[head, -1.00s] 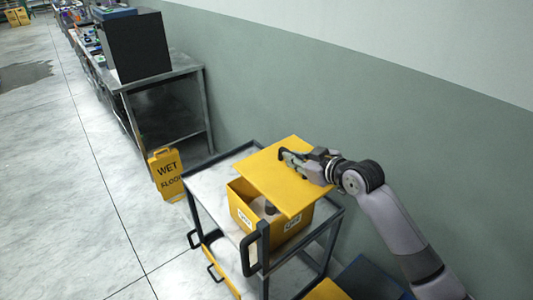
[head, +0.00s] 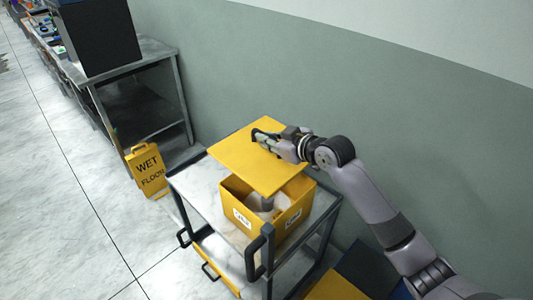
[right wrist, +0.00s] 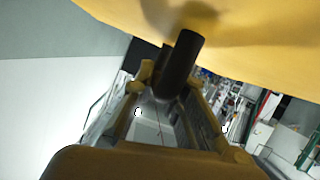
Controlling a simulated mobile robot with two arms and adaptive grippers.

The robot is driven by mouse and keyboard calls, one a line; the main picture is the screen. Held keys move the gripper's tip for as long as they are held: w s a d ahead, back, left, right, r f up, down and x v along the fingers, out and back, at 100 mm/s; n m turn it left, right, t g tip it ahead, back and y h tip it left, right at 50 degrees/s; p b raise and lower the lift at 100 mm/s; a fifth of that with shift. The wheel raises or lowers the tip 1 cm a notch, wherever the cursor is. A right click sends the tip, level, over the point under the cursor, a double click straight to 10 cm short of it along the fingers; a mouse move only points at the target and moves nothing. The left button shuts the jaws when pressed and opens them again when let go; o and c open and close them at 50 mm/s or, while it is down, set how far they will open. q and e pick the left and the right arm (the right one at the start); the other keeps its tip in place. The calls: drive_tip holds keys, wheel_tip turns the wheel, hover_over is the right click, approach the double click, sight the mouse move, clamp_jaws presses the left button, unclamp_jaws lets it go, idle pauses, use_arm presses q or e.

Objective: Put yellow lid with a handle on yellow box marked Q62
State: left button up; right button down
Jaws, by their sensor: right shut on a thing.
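The flat yellow lid (head: 240,158) is held in the air above the yellow box, offset toward its far left side. My right gripper (head: 264,139) is shut on the lid's handle; the dark handle bar (right wrist: 181,63) shows between the fingers in the right wrist view, against the lid's yellow face (right wrist: 260,30). The yellow box (head: 290,222) stands open on the cart top, with white labels on its sides, too small to read surely. Something pale and a grey piece show inside it. Its far part is hidden under the lid. My left gripper is out of view.
The cart (head: 207,195) has a pale top, dark rails and a black handle. A yellow wet-floor sign (head: 149,171) stands left of it. A metal table (head: 150,60) with a dark box is behind. The wall runs close along the right. Floor at left is clear.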

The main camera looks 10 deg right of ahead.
sight(270, 154)
drive_tip(key=shift+s+d+f, duration=0.1)
drive_tip(key=shift+f, duration=0.25)
drive_tip(key=shift+f+b, duration=1.6)
drive_tip(key=shift+f, duration=0.75)
wheel_tip(270, 154, down, 6)
drive_tip(key=b, duration=0.5)
drive_tip(key=shift+f+b, duration=0.3)
drive_tip(key=shift+f, duration=0.25)
drive_tip(key=c, duration=1.5)
unclamp_jaws()
drive_tip(key=shift+s, duration=0.1)
drive_tip(key=shift+c, duration=0.2)
drive_tip(key=shift+f, duration=0.1)
drive_tip(key=shift+d, duration=0.1)
